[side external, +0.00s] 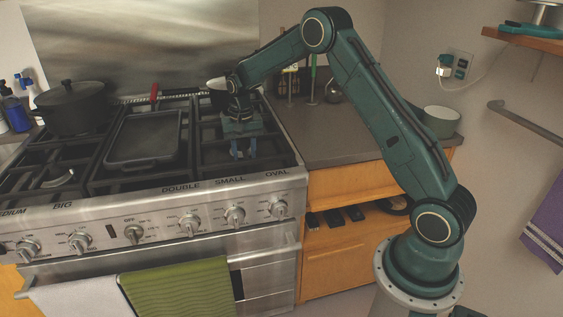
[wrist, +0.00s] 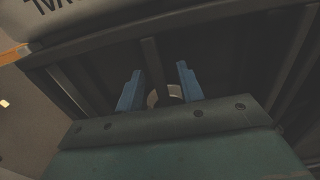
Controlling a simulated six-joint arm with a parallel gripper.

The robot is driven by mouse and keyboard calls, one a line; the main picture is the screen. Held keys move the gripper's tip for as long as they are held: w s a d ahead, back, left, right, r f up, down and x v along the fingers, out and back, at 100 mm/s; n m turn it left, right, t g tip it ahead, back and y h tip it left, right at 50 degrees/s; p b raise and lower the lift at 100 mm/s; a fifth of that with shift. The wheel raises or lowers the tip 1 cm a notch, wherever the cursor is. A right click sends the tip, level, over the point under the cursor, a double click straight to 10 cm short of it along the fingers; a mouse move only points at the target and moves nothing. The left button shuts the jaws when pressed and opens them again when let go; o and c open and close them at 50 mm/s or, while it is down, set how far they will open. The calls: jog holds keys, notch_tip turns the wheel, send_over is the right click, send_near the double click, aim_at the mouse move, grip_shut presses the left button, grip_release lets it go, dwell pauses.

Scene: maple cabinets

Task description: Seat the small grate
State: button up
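A dark grate (side external: 270,157) covers the right part of the stove top, above the "SMALL" and "OVAL" labels; I take it as the small grate. Whether it sits level I cannot tell. My gripper (side external: 243,154) points down at it, near its front half. In the wrist view my gripper (wrist: 158,92) has its two blue fingers apart, with a dark grate bar (wrist: 152,65) showing between them and space on both sides. Whether the fingertips reach below the bar's top I cannot tell. A pale round part, perhaps a burner, shows partly between the fingers.
A black lidded pot (side external: 72,108) stands on the left grates. A dark rectangular griddle (side external: 146,138) lies on the middle grate, left of my gripper. A red handle (side external: 154,93) shows at the back. The counter (side external: 325,140) to the right is mostly clear in front.

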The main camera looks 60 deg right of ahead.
jog(key=shift+s+f, duration=0.1)
notch_tip(320, 180, up, 14)
dwell(1.0)
jog(key=shift+a, duration=0.1)
